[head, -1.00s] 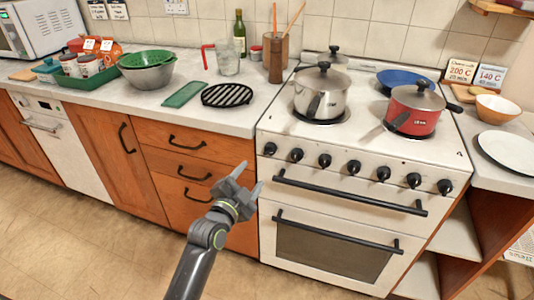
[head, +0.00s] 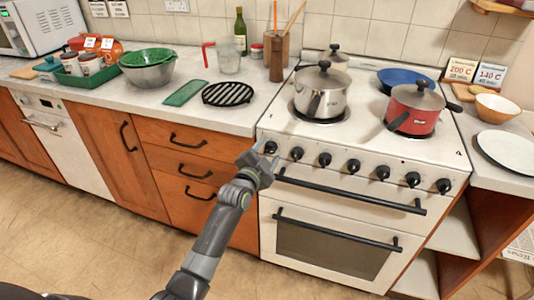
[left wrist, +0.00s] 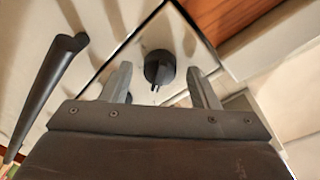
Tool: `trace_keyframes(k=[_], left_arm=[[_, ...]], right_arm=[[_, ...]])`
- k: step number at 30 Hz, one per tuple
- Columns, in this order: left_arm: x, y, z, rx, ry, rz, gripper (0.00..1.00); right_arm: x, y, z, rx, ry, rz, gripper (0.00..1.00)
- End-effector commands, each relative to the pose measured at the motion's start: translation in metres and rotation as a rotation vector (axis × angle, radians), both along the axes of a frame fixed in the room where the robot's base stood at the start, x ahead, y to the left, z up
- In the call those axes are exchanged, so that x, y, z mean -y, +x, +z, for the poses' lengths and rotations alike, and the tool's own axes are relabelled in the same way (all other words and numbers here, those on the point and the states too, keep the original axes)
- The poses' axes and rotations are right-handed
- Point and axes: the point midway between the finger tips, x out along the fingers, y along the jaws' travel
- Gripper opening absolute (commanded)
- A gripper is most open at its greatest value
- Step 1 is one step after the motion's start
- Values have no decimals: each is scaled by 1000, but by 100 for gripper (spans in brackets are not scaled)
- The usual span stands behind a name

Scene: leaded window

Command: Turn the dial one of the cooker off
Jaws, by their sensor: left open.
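The white cooker (head: 430,150) has a row of several black dials along its front panel. The leftmost dial (head: 270,147) is at the panel's left end; which dial is number one cannot be read. My left gripper (head: 264,158) is open, just in front of and below this leftmost dial. In the left wrist view, a black dial (left wrist: 160,67) with a raised grip shows between and beyond the two open fingertips (left wrist: 160,82). The fingers appear apart from it. My right gripper is not in view.
A black oven handle (head: 350,192) runs across the cooker below the dials; a bar also shows in the left wrist view (left wrist: 45,85). A steel pot (head: 320,95) and a red pan (head: 412,118) stand on the hob. Wooden drawers (head: 190,165) are left of the cooker.

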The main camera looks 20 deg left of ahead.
Motion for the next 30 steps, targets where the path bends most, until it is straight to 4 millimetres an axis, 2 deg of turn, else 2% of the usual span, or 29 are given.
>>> trace_keyframes(k=[5,15,23,30], left_arm=[[0,0,0,0,0,0,53],[0,0,0,0,0,0,10],[0,0,-1,-2,-27,0,10],[0,0,-1,-7,-146,-1,10]], right_arm=[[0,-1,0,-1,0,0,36],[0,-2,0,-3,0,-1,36],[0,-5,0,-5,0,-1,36],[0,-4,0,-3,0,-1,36]])
